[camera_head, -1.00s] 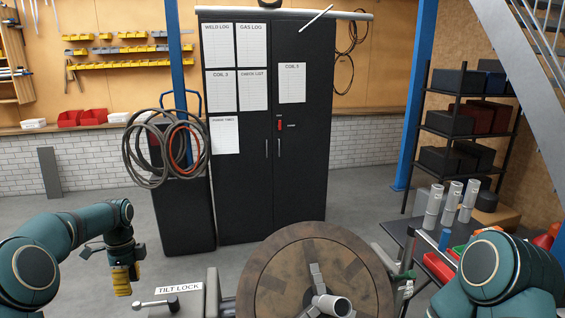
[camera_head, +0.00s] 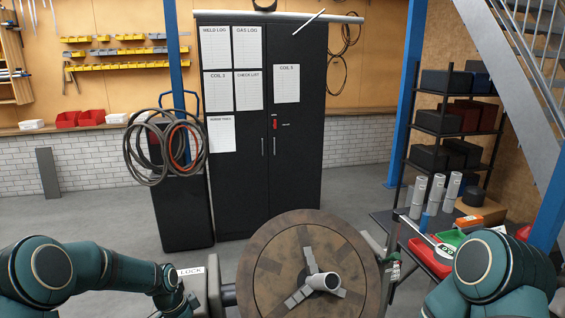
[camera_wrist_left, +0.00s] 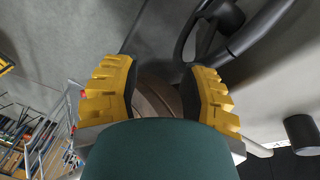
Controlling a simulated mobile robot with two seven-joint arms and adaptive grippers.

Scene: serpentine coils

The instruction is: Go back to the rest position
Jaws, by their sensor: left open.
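My left arm comes in low at the left of the head view, bent toward the round brown turntable (camera_head: 265,255). Its gripper is hidden there. In the left wrist view my left gripper (camera_wrist_left: 157,75) shows two yellow fingers spread apart with nothing held between them. A curved brown surface shows behind them. My left arm partly covers the lock label (camera_head: 190,271).
A black cabinet (camera_head: 240,180) with paper sheets stands behind the turntable. Hose coils (camera_head: 160,150) hang over a dark box at left. A table at right carries grey cylinders (camera_head: 436,192) and a red tray (camera_head: 428,258). A black shelf (camera_head: 440,125) stands behind it.

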